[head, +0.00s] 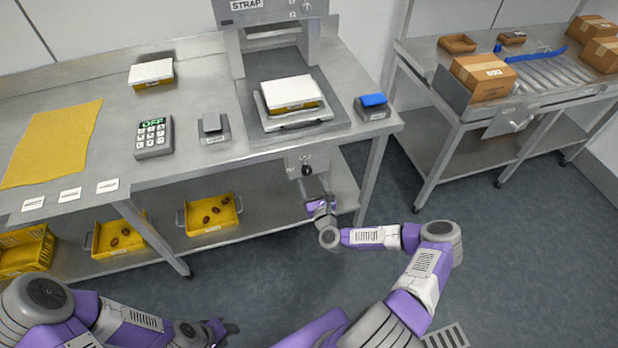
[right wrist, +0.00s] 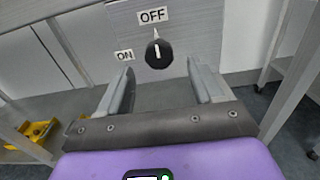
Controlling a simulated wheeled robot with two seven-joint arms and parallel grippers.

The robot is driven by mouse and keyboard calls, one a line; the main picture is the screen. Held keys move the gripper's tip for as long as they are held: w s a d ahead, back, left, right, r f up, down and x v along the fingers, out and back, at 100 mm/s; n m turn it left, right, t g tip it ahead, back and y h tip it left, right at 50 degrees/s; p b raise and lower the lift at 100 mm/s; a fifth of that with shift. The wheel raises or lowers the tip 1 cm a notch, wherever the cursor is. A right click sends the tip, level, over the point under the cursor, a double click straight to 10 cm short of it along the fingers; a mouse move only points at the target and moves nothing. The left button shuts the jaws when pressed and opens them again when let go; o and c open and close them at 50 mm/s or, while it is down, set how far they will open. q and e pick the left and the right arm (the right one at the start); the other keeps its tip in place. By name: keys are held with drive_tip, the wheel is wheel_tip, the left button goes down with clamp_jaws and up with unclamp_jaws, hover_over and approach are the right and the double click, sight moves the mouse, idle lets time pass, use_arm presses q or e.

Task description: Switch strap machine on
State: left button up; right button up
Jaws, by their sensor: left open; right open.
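The strap machine (head: 265,45) stands at the back of the steel table, with a "STRAP" label on its top. Its black rotary knob (right wrist: 159,54) sits on a grey panel (head: 313,160) under the table's front edge. In the right wrist view, the knob's white mark points up to the "OFF" label (right wrist: 153,15); the "ON" label (right wrist: 124,55) is to its left. My right gripper (right wrist: 160,88) is open and empty, its fingers apart on either side below the knob, not touching it. My left gripper (head: 222,330) is low at the bottom left, away from the table.
A white-topped yellow box (head: 292,92) lies on the machine's plate. A keypad (head: 154,138), a small grey device (head: 214,127) and a blue-topped block (head: 373,106) stand on the table. A conveyor table with cartons (head: 484,78) stands right.

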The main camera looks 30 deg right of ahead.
sight(308, 173)
drive_tip(key=shift+x, duration=1.9)
drive_tip(key=c, duration=1.1)
drive_tip(key=shift+o, duration=0.2)
